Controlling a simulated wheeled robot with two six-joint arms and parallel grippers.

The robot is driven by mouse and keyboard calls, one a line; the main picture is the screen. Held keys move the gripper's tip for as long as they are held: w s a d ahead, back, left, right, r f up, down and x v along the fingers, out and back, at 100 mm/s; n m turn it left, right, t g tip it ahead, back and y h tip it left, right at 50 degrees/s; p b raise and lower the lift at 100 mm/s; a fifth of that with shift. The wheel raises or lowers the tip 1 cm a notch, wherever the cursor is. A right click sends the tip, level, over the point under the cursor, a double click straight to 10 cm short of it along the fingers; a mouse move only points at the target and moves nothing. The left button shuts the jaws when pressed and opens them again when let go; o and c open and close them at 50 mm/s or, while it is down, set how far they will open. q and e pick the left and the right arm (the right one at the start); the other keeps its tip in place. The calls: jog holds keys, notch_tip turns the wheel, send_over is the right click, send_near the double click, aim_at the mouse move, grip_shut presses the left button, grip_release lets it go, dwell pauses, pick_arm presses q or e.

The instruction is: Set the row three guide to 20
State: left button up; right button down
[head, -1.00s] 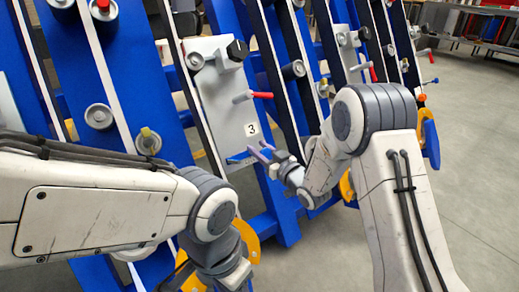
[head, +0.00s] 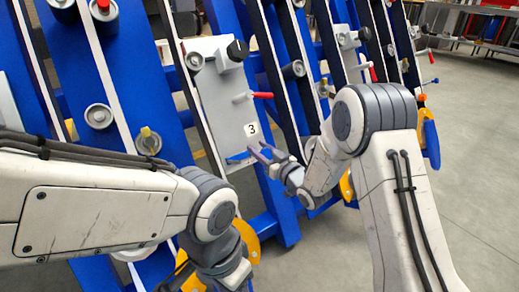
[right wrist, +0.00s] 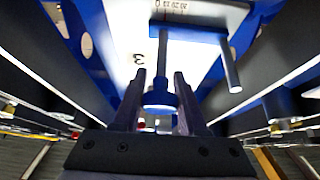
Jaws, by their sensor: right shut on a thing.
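The row three guide is a blue part (head: 239,158) at the lower end of a white plate marked "3" (head: 222,110). In the right wrist view a blue bar, a stem and a round blue knob (right wrist: 159,98) show in front of that plate. My right gripper (head: 264,151) is at the guide, shut on the knob, with one dark finger on each side. A printed scale (right wrist: 172,8) shows at the top of the right wrist view; its digits are too small to read. My left arm comes in at the lower left; its fingers are out of view.
The plate also carries a black knob (head: 237,50) and a red-tipped lever (head: 262,95). Tilted blue panels and dark rails with rollers (head: 99,116) stand on both sides. A grey rod (right wrist: 230,65) hangs close beside the guide. Open floor (head: 470,150) lies to the right.

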jog(key=shift+s+a, duration=0.35)
jog(key=shift+c, duration=2.4)
grip_release()
jog(key=shift+p, duration=0.3)
jog(key=p+v, duration=0.4)
jog(key=v, duration=0.6)
jog(key=shift+s, duration=0.2)
jog(key=shift+d, duration=0.1)
